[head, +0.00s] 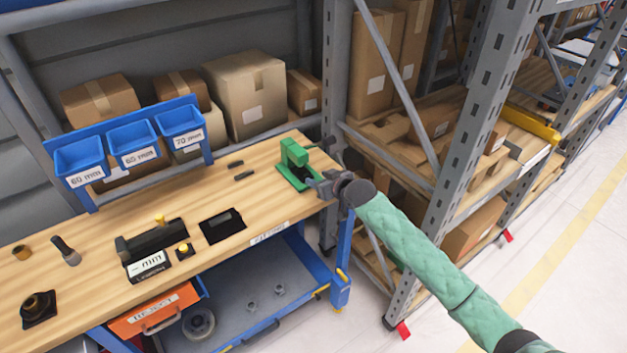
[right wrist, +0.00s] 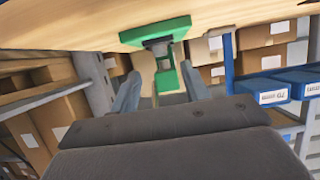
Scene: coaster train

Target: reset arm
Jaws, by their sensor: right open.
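My right gripper (head: 322,186) is at the right end of the wooden workbench (head: 120,218), close beside a green bench device (head: 296,165). In the right wrist view its two fingers (right wrist: 160,92) are spread apart, with the green device (right wrist: 164,62) showing beyond and between them. I see nothing held in the jaws. Whether a finger touches the device, I cannot tell. My right arm in its green sleeve reaches in from the lower right. My left gripper does not show.
Blue bins (head: 133,143) with size labels stand at the bench's back left. A black gauge with a display (head: 148,262), a dark tray (head: 222,226) and small parts lie on the bench. A metal rack upright (head: 462,130) with boxes stands right of the bench. Open floor (head: 560,230) lies further right.

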